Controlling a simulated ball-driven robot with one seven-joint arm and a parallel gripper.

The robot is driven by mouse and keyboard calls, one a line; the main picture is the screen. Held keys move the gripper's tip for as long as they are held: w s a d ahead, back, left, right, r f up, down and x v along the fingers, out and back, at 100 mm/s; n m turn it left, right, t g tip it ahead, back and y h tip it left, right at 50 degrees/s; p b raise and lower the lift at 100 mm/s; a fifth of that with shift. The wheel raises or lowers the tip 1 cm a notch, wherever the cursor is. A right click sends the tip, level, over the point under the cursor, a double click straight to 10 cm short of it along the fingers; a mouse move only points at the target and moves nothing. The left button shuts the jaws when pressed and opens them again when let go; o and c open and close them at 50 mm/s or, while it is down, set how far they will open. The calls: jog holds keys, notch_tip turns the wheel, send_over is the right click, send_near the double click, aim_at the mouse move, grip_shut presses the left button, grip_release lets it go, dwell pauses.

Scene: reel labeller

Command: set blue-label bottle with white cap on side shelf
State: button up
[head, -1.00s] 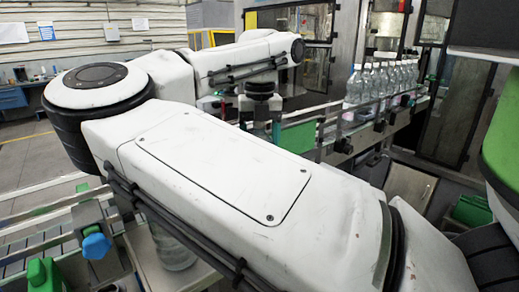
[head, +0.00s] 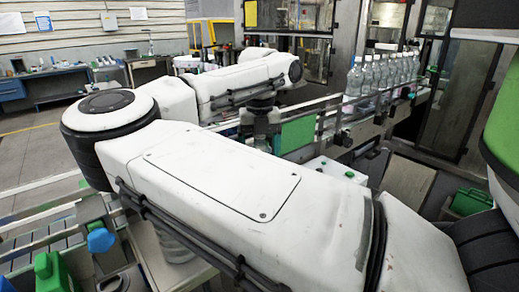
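A row of several clear bottles (head: 385,73) stands upright on the conveyor at the upper right. Their caps look pale, but they are too small to tell the cap colours and labels apart for sure. One clear bottle (head: 172,247) stands low at the left on a pale surface (head: 150,264), largely covered by my arm. I cannot see its label or cap. My gripper (head: 260,126) is at the far end of my arm, upper middle, pointing down by the conveyor.
The conveyor rail (head: 335,108) runs from the middle to the upper right. A blue knob (head: 100,240) and a green block (head: 50,272) sit at the lower left. A green crate (head: 470,202) is at the right. Open floor (head: 35,160) lies at the left.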

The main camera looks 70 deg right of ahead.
jog(key=shift+o, duration=1.2)
jog(key=shift+r, duration=0.1)
jog(key=shift+r+p, duration=0.25)
jog(key=shift+p, duration=0.1)
jog(key=shift+r+b, duration=0.35)
jog(key=shift+b, duration=0.15)
notch_tip(320, 180, up, 11)
jog(key=shift+b, duration=1.25)
